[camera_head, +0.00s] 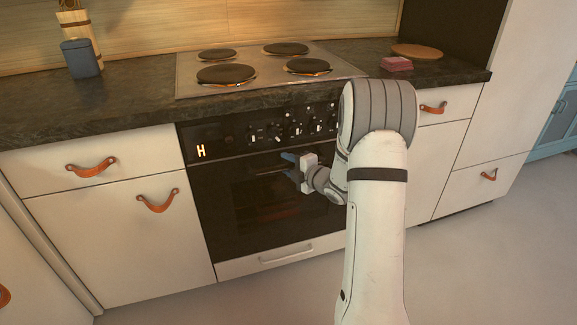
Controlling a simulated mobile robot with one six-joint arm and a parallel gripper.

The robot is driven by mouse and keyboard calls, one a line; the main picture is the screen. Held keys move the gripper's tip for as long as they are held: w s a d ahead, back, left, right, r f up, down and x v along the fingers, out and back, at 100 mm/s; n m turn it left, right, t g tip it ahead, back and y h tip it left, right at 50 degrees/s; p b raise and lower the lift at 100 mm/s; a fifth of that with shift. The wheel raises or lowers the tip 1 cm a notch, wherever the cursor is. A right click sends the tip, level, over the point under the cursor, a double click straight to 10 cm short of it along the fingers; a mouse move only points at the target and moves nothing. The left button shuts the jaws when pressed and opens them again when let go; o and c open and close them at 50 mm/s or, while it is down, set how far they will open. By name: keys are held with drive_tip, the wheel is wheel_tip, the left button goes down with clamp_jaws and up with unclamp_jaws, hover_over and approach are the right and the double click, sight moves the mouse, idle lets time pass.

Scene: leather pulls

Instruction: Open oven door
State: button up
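The black oven door (235,215) is closed, flush under the control panel. Its dark glass shows a faint reddish glow. A thin dark handle bar (265,173) runs along the upper part of the door and is hard to make out. My gripper (286,166), with blue fingertips, is in front of the upper door near this handle. The two fingers are apart, one above the other, roughly at the bar's height. I cannot tell whether they touch or surround the handle. My arm hides the right part of the door.
A hob (262,68) with round plates is set in the dark countertop (90,108) above. White cabinets with leather pulls (158,202) flank the oven. A white drawer (283,260) lies below it. The floor (255,300) in front is clear.

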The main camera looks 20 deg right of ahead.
drive_tip(key=shift+c, duration=0.4)
clamp_jaws()
